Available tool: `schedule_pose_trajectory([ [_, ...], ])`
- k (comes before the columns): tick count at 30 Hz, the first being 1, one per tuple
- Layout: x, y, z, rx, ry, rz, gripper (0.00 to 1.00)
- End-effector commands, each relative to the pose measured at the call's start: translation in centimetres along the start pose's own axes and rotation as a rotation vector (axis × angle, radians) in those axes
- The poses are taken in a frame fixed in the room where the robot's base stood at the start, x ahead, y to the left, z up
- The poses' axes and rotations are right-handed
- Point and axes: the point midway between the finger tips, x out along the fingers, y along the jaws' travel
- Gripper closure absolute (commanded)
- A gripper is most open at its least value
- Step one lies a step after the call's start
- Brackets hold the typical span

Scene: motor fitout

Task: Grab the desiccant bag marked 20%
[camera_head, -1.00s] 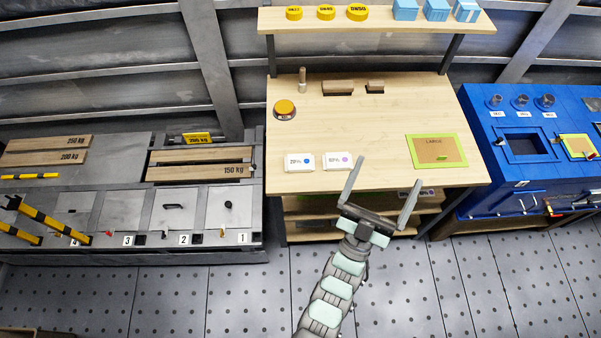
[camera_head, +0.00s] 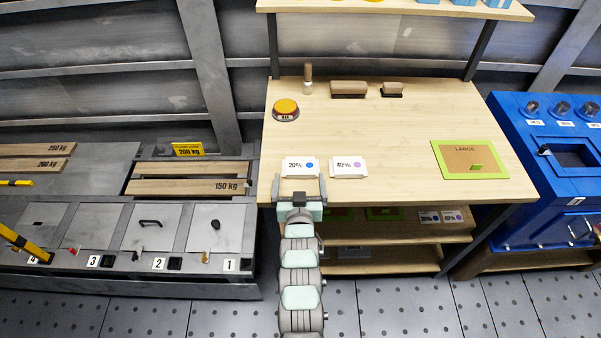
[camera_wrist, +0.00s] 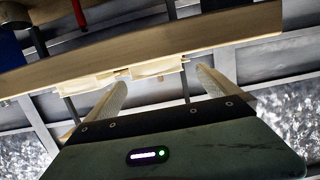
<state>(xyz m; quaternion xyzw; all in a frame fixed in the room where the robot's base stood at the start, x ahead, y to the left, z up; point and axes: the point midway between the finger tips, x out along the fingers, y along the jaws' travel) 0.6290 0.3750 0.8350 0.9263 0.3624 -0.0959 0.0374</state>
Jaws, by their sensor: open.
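The white desiccant bag marked 20% (camera_head: 300,166), with a blue dot, lies at the front edge of the wooden table top (camera_head: 400,135). A similar white bag with a purple dot (camera_head: 348,167) lies just right of it; its mark looks like 40%. My gripper (camera_head: 300,188) is open and empty, its fingers pointing at the 20% bag from the front edge, one toward each side. In the wrist view, the gripper (camera_wrist: 160,82) points at the table's edge. A pale bag (camera_wrist: 157,66) shows between the fingers, seemingly the 20% one, apart from them. Its print is hidden there.
A yellow button (camera_head: 286,109), a wooden-handled stamp (camera_head: 308,80) and brown blocks (camera_head: 349,89) stand farther back. A green-framed LARGE panel (camera_head: 468,160) lies at the right. The lower shelf (camera_head: 390,232) holds small labelled cards (camera_head: 429,217). The table's middle is clear.

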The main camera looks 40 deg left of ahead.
Motion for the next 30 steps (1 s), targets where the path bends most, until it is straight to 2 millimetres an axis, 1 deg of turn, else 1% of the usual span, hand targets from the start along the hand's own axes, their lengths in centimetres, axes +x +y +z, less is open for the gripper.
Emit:
schedule_pose_trajectory([
  [3, 1.8, -0.1, -0.3, 0.0, 0.006, -0.001, 0.0],
  [6, 3.3, 0.0, -0.1, 0.0, 0.004, 0.0, 0.0],
  [9, 4.2, 0.0, -0.4, 0.0, 0.008, -0.001, 0.0],
  [14, 4.9, 0.1, -0.3, -0.001, 0.007, 0.0, 0.0],
  [24, 9.1, 0.4, 0.0, 0.0, 0.002, 0.0, 0.0],
  [27, 9.5, 0.4, -0.3, -0.001, 0.006, 0.001, 0.0],
  [30, 9.5, 0.4, -0.4, -0.001, 0.006, 0.0, 0.0],
])
